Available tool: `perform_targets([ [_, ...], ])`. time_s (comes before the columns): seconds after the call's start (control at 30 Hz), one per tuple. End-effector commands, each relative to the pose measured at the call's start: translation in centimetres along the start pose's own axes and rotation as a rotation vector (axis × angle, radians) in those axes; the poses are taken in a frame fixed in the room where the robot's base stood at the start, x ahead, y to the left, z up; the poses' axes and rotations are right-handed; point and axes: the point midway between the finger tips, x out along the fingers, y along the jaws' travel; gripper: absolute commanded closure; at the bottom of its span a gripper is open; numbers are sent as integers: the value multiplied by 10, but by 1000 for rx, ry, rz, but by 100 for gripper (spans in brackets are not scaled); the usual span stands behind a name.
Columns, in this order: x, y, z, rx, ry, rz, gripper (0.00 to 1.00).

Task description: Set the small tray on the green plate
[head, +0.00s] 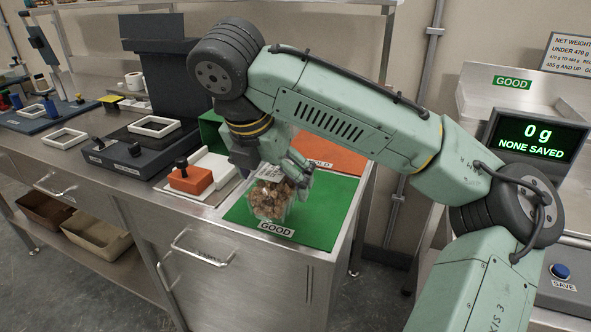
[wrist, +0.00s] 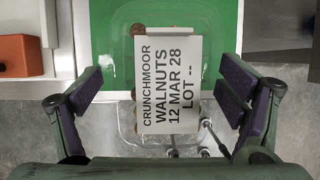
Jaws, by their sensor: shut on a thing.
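The small tray (head: 268,200) is a clear clamshell box with walnuts inside. My gripper (head: 283,170) is shut on it, with its arm reaching over from the right. In the wrist view, a white label on the tray (wrist: 120,70) reads "CRUNCHMOOR WALNUTS 12 MAR 28 LOT --". The purple-padded fingers of my gripper (wrist: 160,92) flank the tray. The green plate (head: 325,215) lies under and behind the tray, with a "GOOD" tag at its front edge. The tray appears upright over the plate's front part. I cannot tell whether it touches the plate.
An orange plate (head: 345,163) lies behind the green one. A device with an orange block (head: 190,180) stands left of the plate. A dark scale-like unit (head: 135,150) is farther left. A display (head: 535,137) at right reads "0 g NONE SAVED". The plate's right side is clear.

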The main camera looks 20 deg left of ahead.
Motion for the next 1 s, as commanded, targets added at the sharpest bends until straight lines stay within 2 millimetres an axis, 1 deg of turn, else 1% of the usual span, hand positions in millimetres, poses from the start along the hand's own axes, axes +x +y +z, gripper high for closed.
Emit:
perform_targets([
  [0.03,5,0,13,5,5,1,55],
  [0.2,24,0,50,3,3,0,55],
  [0.3,33,0,65,2,1,-1,55],
  [0.37,35,1,71,1,0,-1,55],
  [0.57,41,1,80,1,0,-1,55],
  [0.67,46,0,88,2,-1,-1,55],
  [0.7,50,0,85,-1,0,-2,55],
  [1.0,76,1,74,0,-1,0,55],
])
